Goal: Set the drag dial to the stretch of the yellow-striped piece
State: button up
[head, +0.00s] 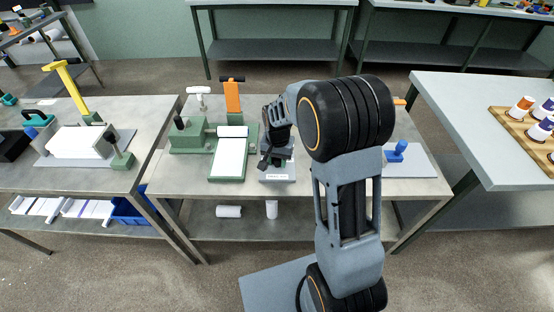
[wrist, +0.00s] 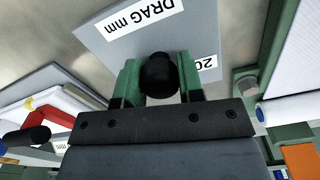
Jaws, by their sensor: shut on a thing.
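The drag dial's grey plate (wrist: 92,38) carries a white label reading "DRAG mm" and a second, partly hidden label starting with "20". It also shows in the head view (head: 278,178) on the middle bench. My gripper (wrist: 159,78) is over this plate, its two green fingers shut on a round black knob (wrist: 158,70) from both sides. The knob's pointer and most of the scale are hidden by the knob and the gripper. I cannot make out a yellow-striped piece in either view.
Left of the dial is a green stand (head: 188,137) with a white strip board (head: 229,157). An orange upright (head: 232,96) stands behind. Colored cones stand on a wooden board (head: 508,125) on the right table.

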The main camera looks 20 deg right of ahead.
jog(key=shift+m, duration=0.3)
dwell(0.4)
jog(key=o, duration=0.9)
notch_tip(320, 180, up, 14)
jog(key=shift+f+p, duration=0.1)
jog(key=shift+p, duration=0.3)
